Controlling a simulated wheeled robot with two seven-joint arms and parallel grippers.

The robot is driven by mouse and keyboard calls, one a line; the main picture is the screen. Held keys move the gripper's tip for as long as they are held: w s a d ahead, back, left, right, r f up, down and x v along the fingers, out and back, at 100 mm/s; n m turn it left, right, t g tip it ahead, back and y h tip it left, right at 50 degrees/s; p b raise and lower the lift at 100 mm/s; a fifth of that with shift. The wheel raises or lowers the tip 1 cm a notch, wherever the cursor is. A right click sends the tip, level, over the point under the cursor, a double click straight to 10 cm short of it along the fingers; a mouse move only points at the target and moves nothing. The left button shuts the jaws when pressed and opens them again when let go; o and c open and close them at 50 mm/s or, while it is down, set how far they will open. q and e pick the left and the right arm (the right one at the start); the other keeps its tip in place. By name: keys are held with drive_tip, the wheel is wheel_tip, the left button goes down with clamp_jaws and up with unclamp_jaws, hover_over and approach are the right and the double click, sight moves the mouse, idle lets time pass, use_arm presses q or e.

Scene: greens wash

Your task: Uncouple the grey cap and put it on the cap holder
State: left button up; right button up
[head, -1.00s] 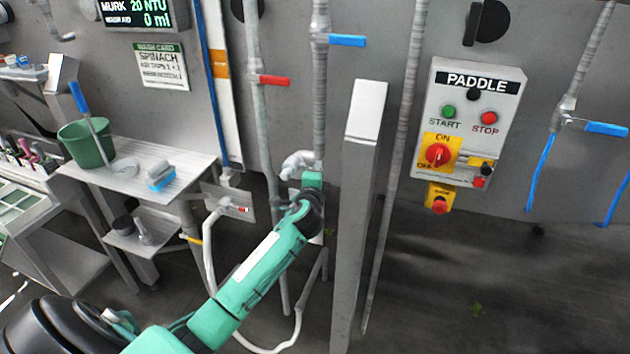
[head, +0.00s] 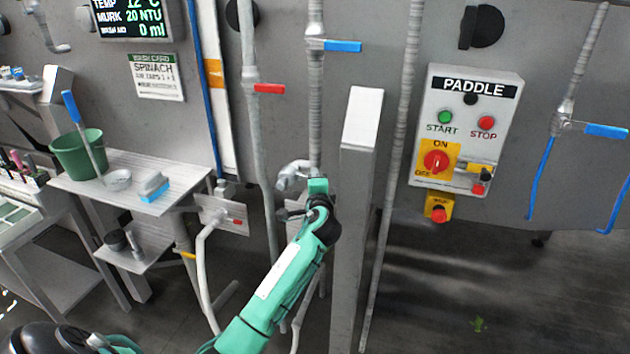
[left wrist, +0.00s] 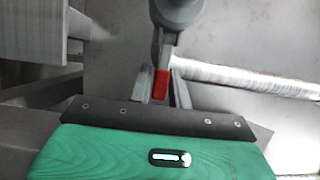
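The grey fitting (head: 292,176) with its elbow sits at the lower end of a vertical pipe in the head view. A rounded grey part (left wrist: 178,12), likely the cap, shows at the top of the left wrist view. A lever with a red end (left wrist: 160,83) hangs below it. My left gripper (head: 317,186) is at the fitting, from below and right. In the left wrist view its fingers (left wrist: 161,85) stand close on both sides of the red end and appear shut on it. The cap's far side is hidden. I cannot identify the cap holder. My right gripper is not in view.
A grey post (head: 357,220) stands close right of my left gripper. A white hose (head: 203,270) rises to a wall plate (head: 215,208) on the left. A shelf (head: 110,197) holds a green bucket (head: 75,155) and brush. The paddle box (head: 466,130) is right.

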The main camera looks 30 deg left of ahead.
use_arm(q)
drive_tip(key=shift+o, duration=1.4)
drive_tip(key=shift+s, duration=0.1)
drive_tip(key=b+v, duration=0.3)
drive_tip(key=v, duration=1)
drive_tip(key=shift+s+d+b, duration=0.25)
drive_tip(key=shift+b, duration=0.05)
drive_tip(key=shift+f, duration=0.1)
